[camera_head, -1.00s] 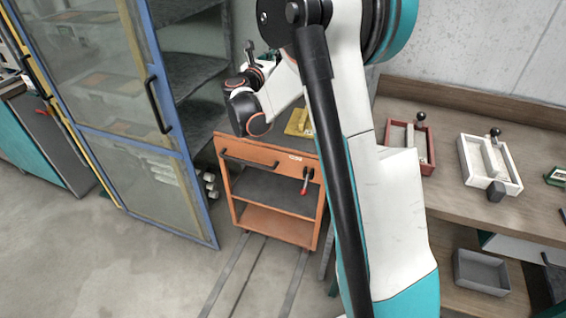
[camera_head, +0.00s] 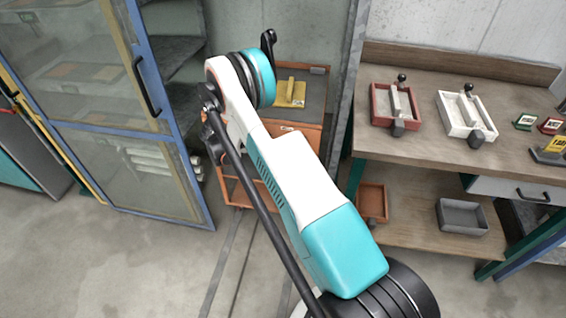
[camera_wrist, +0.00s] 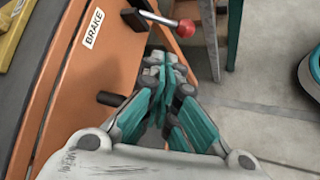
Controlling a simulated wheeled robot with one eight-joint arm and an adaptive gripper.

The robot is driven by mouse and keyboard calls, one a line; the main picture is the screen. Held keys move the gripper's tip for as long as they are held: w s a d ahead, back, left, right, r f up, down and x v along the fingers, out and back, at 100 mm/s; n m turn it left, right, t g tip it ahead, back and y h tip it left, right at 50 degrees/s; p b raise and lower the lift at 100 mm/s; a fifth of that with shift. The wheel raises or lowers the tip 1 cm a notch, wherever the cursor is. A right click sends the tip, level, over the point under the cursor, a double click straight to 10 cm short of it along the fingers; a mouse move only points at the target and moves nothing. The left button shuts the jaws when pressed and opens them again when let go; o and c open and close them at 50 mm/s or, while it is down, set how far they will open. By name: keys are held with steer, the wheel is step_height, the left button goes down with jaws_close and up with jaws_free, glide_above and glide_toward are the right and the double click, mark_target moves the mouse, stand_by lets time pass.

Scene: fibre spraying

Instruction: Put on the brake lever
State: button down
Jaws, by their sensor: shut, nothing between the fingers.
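The brake lever (camera_wrist: 160,18) shows at the top of the wrist view. It has a black pivot, a metal rod and a red knob (camera_wrist: 186,28), and points away from the cart's top edge. A "BRAKE" label (camera_wrist: 94,28) is beside it on the orange cart (camera_wrist: 85,85). My gripper (camera_wrist: 163,68) is shut and empty, with its fingertips a little below the red knob in the picture and apart from it. In the head view the cart (camera_head: 314,138) is largely behind my arm; the lever and my gripper are hidden there.
A black handle end (camera_wrist: 110,98) sticks out from the cart front beside my gripper. A yellow item (camera_head: 291,94) lies on the cart top. A blue-framed cabinet door (camera_head: 180,150) stands to the left. A workbench (camera_head: 425,95) with red and white trays is at the right.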

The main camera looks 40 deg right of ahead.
steer(key=shift+s+a+f+m+g, duration=0.15)
steer(key=shift+s+a+f, duration=0.15)
steer(key=shift+f, duration=0.25)
steer(key=shift+s+a+f+m+g, duration=0.2)
steer(key=shift+a+f, duration=0.1)
steer(key=shift+f, duration=0.2)
steer(key=b+x, duration=0.3)
steer(key=x, duration=0.7)
steer(key=shift+f+b, duration=0.2)
steer(key=shift+b, duration=0.1)
steer(key=shift+y, duration=0.3)
